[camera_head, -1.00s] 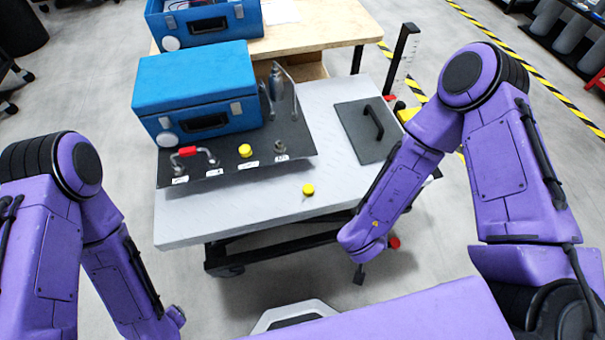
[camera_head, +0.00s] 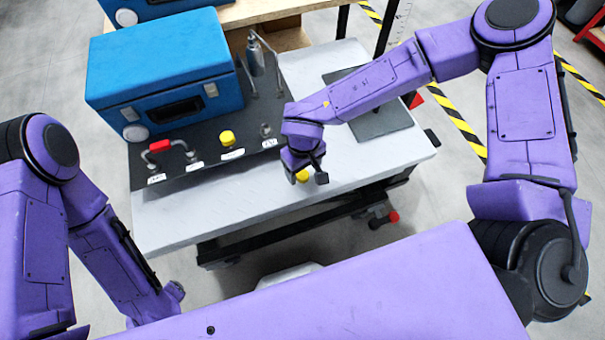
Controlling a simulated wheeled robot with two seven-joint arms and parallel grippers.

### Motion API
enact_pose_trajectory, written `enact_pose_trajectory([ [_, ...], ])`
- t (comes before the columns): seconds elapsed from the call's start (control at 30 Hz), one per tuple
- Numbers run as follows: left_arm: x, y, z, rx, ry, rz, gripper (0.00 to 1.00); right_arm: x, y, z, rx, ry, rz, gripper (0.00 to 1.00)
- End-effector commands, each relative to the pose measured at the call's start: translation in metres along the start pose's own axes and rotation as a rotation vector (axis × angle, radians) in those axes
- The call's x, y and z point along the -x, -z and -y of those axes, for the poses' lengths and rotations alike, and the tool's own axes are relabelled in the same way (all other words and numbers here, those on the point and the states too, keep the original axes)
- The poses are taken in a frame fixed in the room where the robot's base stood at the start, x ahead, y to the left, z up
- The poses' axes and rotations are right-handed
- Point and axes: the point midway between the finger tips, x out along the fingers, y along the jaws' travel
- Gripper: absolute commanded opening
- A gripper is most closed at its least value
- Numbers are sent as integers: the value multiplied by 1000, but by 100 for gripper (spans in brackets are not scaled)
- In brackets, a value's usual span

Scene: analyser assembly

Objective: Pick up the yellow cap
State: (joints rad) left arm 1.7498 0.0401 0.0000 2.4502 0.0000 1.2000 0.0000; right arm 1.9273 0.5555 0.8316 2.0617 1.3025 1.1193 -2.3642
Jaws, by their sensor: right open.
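A yellow cap (camera_head: 302,177) is at the front edge of the light grey table top, partly hidden by my right wrist. My right gripper (camera_head: 320,178) is right at this cap, above the table, and is open. The wrist covers most of the jaws, so I cannot tell whether a finger touches the cap. A second yellow cap (camera_head: 228,138) stands on the black panel (camera_head: 208,172), behind a white label. My left arm hangs at the lower left, away from the table, and its gripper fingers do not show.
A blue case (camera_head: 160,60) stands on the black panel. A red-handled fitting (camera_head: 160,147) and a grey fitting (camera_head: 265,130) stand near its front. A dark plate (camera_head: 375,122) lies at the table's right, under my right forearm. The table's front left is bare.

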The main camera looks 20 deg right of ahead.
Motion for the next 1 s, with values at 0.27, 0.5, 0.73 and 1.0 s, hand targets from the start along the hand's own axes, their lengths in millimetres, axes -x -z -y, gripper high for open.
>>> enact_pose_trajectory([
  [0.27, -2, -1, 0, 0, 0, 0, 67, -21, 0, -1, -3, -1, -1, 67],
  [0.5, -2, -1, 0, 0, 0, 0, 67, -21, 0, -1, -3, -1, -1, 18],
  [0.73, -2, -1, 0, 0, 0, 0, 67, -20, 0, -1, -3, -1, -1, 8],
  [1.0, 1, 0, 0, 0, 0, 0, 67, -4, 0, -1, -5, -2, -3, 8],
])
